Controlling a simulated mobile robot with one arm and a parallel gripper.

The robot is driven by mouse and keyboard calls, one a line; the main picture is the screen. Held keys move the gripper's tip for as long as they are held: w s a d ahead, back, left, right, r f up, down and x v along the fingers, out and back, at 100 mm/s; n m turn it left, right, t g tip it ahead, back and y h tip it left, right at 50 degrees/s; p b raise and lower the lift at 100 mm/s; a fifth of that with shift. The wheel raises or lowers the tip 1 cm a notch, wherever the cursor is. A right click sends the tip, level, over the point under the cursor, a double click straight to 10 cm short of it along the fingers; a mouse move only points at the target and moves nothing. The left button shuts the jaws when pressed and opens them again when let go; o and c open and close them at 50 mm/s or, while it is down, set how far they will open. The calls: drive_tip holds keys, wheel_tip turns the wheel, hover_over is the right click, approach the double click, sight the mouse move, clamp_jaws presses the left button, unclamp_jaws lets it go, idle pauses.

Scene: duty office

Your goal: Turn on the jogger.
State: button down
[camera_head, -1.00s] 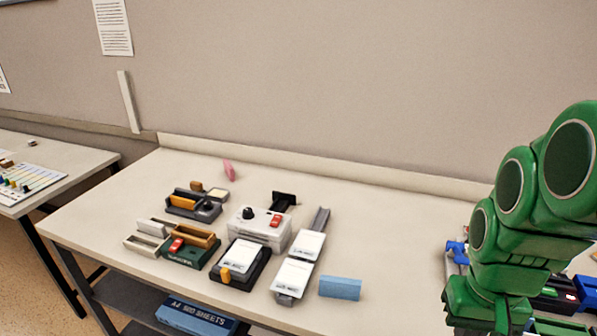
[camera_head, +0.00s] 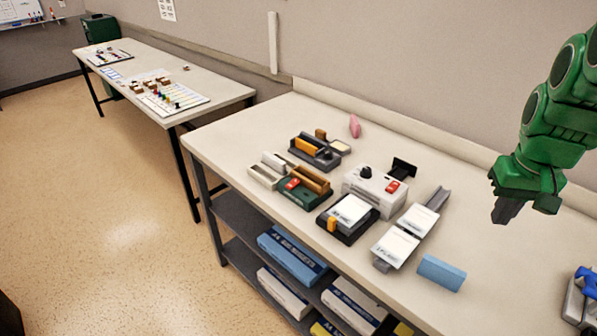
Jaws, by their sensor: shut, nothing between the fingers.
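A white box-shaped machine (camera_head: 376,193) stands on the table, with a black knob (camera_head: 365,172) and a red switch (camera_head: 392,187) on top. It looks like the jogger, though I see no label that says so. The switch is too small to tell its position. A dark green unit (camera_head: 305,193) with another red switch (camera_head: 291,183) sits to its left. My gripper (camera_head: 505,211) is shut and empty, above the table at the right, well apart from the machine and pointing down.
A black pad tray (camera_head: 345,238) with white cards, a grey rail with white card stacks (camera_head: 395,247) and a blue block (camera_head: 441,273) stand in front. A pink object (camera_head: 355,126) is behind. A stapler-like blue tool (camera_head: 586,282) is at right. The table (camera_head: 520,285) is clear below my gripper.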

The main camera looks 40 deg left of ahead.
drive_tip(key=w+a+n, duration=0.2)
drive_tip(key=w+a, duration=0.2)
drive_tip(key=a, duration=0.5)
drive_tip(key=n+y, duration=0.3)
drive_tip(key=n, duration=0.6)
hover_over(295, 179)
drive_tip(key=s+d, duration=0.2)
drive_tip(key=d, duration=0.2)
wheel_tip(295, 179, down, 4)
drive_tip(key=shift+w+f, duration=0.15)
drive_tip(key=shift+f, duration=0.05)
drive_tip(key=x, duration=0.4)
drive_tip(key=d+x, duration=0.1)
drive_tip(key=x, duration=0.8)
drive_tip(key=shift+w+d+f, duration=0.15)
drive_tip(key=shift+f, duration=0.5)
drive_tip(key=shift+g, duration=0.3)
